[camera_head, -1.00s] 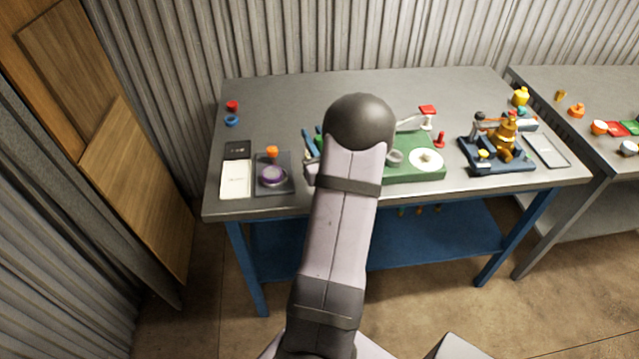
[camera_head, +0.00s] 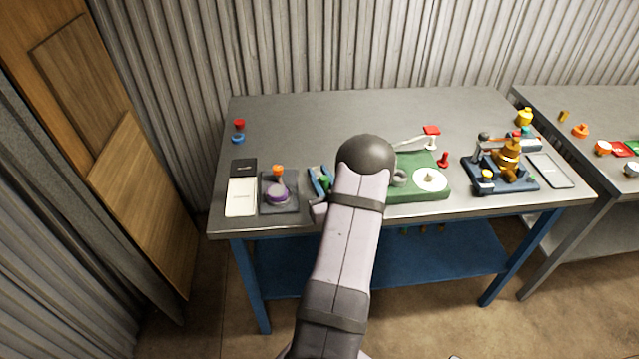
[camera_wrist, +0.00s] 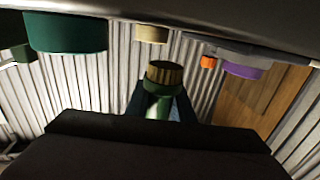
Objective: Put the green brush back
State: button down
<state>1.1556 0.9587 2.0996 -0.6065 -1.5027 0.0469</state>
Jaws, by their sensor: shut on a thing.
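The green brush (camera_wrist: 158,91) is in my gripper, with a green body and a ribbed tan end in the wrist view. The tan end points up in that picture, which appears to be turned upside down. My gripper (camera_head: 320,182) has blue fingers, shut on the brush. In the head view only a bit of green (camera_head: 324,183) shows between them, above the table's front part, right of the purple dial (camera_head: 278,193). My arm hides part of the area beside it. Whether the brush touches anything below cannot be told.
A green device (camera_head: 420,190) with a white disc stands right of my arm. A dark pad carries the purple dial and an orange knob (camera_head: 277,170). A white card (camera_head: 241,197) lies further left. A blue stand (camera_head: 500,180) is at the right. The table's back (camera_head: 320,110) is clear.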

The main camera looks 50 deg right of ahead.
jog(key=shift+f, duration=1.55)
jog(key=shift+f, duration=0.2)
jog(key=c, duration=1.5)
grip_release()
jog(key=shift+c, duration=0.2)
jog(key=shift+r, duration=0.1)
